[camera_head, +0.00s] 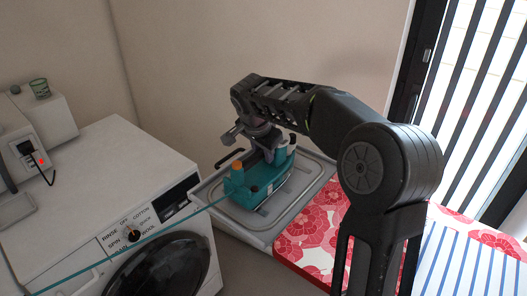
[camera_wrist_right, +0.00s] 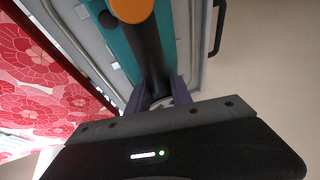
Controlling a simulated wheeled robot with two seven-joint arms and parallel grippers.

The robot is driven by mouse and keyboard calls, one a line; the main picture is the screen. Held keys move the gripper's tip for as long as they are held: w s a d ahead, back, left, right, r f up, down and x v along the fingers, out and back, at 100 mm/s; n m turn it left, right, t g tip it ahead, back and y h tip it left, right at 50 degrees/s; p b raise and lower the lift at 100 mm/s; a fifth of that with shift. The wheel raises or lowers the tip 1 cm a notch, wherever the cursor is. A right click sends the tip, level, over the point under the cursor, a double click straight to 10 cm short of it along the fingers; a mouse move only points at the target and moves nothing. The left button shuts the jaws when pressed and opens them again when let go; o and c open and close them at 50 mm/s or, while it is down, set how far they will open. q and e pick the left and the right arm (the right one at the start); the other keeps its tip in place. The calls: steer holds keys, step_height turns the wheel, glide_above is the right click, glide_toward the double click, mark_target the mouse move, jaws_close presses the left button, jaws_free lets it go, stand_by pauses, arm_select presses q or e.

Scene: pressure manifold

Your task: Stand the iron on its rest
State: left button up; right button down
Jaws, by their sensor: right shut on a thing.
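The teal iron (camera_head: 262,186), with an orange knob, is in the head view over a grey tray-like rest (camera_head: 206,197). My right gripper (camera_head: 266,150) is above it, shut on the iron's handle. In the right wrist view the dark handle (camera_wrist_right: 149,55) runs into the right gripper (camera_wrist_right: 160,98), between its two purple fingers. The teal body (camera_wrist_right: 180,35) lies beyond the handle. The iron's underside is hidden, so I cannot tell whether it touches the rest. My left gripper is not in view.
A white washing machine (camera_head: 100,190) stands at the left, with a white device (camera_head: 30,150) on top. A red floral ironing board (camera_head: 310,240) adjoins the rest at the right. A blue-striped cloth (camera_head: 465,262) lies farther right. A teal cord (camera_head: 130,247) runs left from the iron.

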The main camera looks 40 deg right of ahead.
steer(key=shift+f+b, duration=0.35)
steer(key=shift+b, duration=0.1)
stand_by(0.6)
steer(key=c, duration=1.3)
jaws_free()
steer(key=shift+o, duration=1.2)
steer(key=shift+s+f, duration=0.1)
steer(key=shift+f, duration=0.1)
steer(key=shift+b+v, duration=0.3)
steer(key=shift+v, duration=3.75)
